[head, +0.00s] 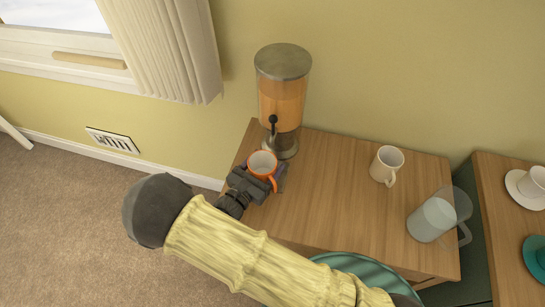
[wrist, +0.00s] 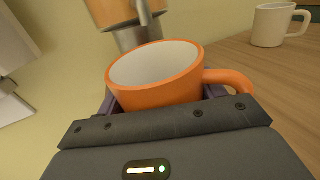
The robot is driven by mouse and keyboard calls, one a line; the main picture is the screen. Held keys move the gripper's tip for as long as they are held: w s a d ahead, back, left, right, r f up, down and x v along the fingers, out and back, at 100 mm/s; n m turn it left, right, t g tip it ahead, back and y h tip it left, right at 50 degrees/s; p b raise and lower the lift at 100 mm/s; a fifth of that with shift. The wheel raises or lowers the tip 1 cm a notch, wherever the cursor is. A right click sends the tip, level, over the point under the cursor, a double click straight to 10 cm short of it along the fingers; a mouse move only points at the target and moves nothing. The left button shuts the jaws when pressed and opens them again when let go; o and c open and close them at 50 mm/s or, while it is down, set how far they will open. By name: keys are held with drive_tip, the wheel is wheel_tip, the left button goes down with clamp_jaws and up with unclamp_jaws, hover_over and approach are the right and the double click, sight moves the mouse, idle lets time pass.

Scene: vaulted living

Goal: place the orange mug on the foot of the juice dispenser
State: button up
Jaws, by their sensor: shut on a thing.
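The orange mug (head: 262,161), white inside, is upright in my gripper (head: 258,180) at the left part of the wooden table. In the wrist view the mug (wrist: 158,92) sits between the jaws, its handle to the right. The juice dispenser (head: 282,95) has a metal lid, orange juice and a black tap. Its metal foot (head: 286,149) is just behind the mug and partly hidden by it. In the wrist view the dispenser (wrist: 108,12) rises beyond the mug. I cannot tell whether the mug touches the foot.
A white mug (head: 386,164) and a clear pitcher (head: 432,219) stand on the right of the table (head: 335,190). The table's middle is clear. A green round seat (head: 365,270) is at the front. A second table (head: 499,215) at right holds cups. A wall is behind.

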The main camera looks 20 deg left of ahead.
sight(269, 164)
drive_tip(key=x, duration=0.4)
drive_tip(key=shift+d, duration=0.1)
drive_tip(key=shift+w+f, duration=0.1)
drive_tip(key=shift+f, duration=0.65)
drive_tip(key=shift+f, duration=0.15)
drive_tip(key=o, duration=1.2)
